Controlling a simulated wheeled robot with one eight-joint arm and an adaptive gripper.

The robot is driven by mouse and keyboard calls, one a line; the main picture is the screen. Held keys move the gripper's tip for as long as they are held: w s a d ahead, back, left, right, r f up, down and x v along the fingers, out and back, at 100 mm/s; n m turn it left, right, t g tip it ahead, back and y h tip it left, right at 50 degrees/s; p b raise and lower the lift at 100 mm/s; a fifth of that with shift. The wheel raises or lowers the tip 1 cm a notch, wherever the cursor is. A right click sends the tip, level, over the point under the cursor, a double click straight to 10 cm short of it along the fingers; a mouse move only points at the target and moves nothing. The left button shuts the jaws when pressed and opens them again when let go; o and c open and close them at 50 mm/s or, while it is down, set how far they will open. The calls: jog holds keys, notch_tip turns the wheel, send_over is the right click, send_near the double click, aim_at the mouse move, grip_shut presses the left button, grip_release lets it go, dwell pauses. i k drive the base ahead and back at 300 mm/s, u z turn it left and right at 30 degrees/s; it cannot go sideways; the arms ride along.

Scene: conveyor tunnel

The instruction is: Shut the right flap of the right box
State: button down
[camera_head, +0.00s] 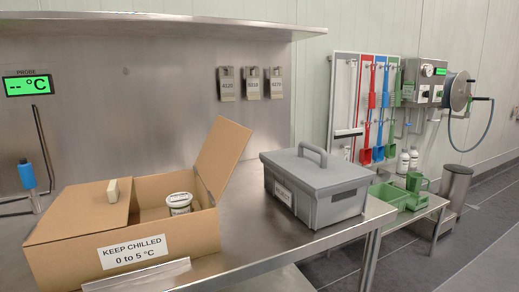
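One cardboard box (200,229) with flaps is in view, at the left of the steel table. Its label reads "KEEP CHILLED 0 to 5 °C". Its right flap (223,157) stands open, tilted up and to the right. Its left flap (85,212) lies folded over the left part of the opening. A white lidded tub (180,204) stands inside the open right part. A small beige block (112,190) is on the left flap. My gripper is not in view.
A grey lidded case (315,178) with a handle stands on the table right of the box, with bare steel between them. A blue-handled probe (27,175) hangs at left. A metal plate (135,277) is at the box's front. Green containers (400,195) sit on a low side table.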

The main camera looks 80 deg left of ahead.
aim_at(226, 142)
jog(key=i, duration=1.65)
jog(key=u, duration=4.4)
jog(key=i, duration=1)
jog(key=z, duration=0.1)
